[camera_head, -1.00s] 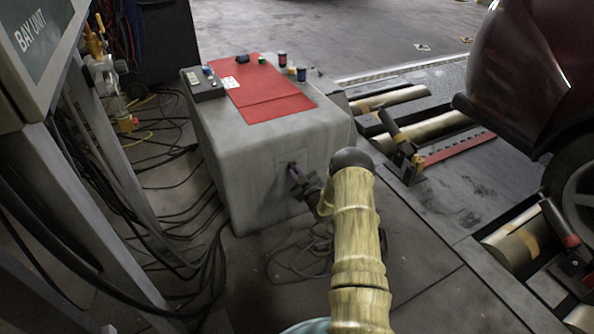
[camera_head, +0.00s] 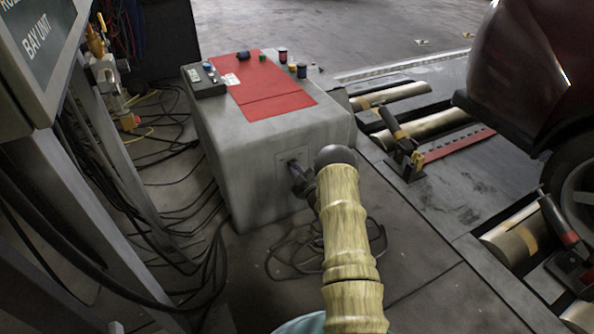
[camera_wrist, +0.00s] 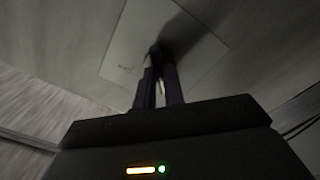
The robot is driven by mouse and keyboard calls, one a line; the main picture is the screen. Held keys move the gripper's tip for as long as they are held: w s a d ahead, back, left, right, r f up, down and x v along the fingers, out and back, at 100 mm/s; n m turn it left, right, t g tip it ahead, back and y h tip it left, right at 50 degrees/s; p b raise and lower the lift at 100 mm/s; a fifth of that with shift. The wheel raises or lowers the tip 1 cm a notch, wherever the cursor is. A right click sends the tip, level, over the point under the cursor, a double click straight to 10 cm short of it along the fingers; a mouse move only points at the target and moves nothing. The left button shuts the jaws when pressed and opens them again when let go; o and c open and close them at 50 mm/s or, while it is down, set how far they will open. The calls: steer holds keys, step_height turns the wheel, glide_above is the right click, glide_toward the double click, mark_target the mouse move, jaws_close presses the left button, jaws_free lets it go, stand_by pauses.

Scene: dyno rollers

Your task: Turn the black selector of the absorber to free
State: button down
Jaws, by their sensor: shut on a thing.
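The absorber is a grey box-shaped cabinet (camera_head: 230,150) with a red top panel, left of centre in the head view. A lighter plate (camera_wrist: 125,45) on its front face fills much of the wrist view. My gripper (camera_head: 299,172) is at this plate, mostly behind my arm in the head view. In the wrist view my gripper's two fingers (camera_wrist: 160,75) point at the plate and are shut on a small dark thing, the black selector (camera_wrist: 158,52). The selector is mostly hidden by the fingers and shadow, so its setting cannot be read. A small mark (camera_wrist: 124,68) on the plate is illegible.
Several small coloured cans and a dark control box (camera_head: 205,82) stand on top of the cabinet. Cables lie on the floor at left. A bay unit (camera_head: 40,60) stands at the left edge. Rollers (camera_head: 425,135) and a dark red car (camera_head: 525,75) are at right.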

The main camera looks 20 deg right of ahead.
steer(key=c, duration=1.5)
jaws_free()
steer(key=shift+f, duration=0.1)
steer(key=s+p, duration=0.2)
steer(key=s, duration=0.4)
steer(key=s+p, duration=0.2)
steer(key=s, duration=0.3)
steer(key=s+p, duration=0.3)
steer(key=s, duration=0.3)
steer(key=shift+s+d, duration=0.3)
steer(key=shift+d, duration=0.05)
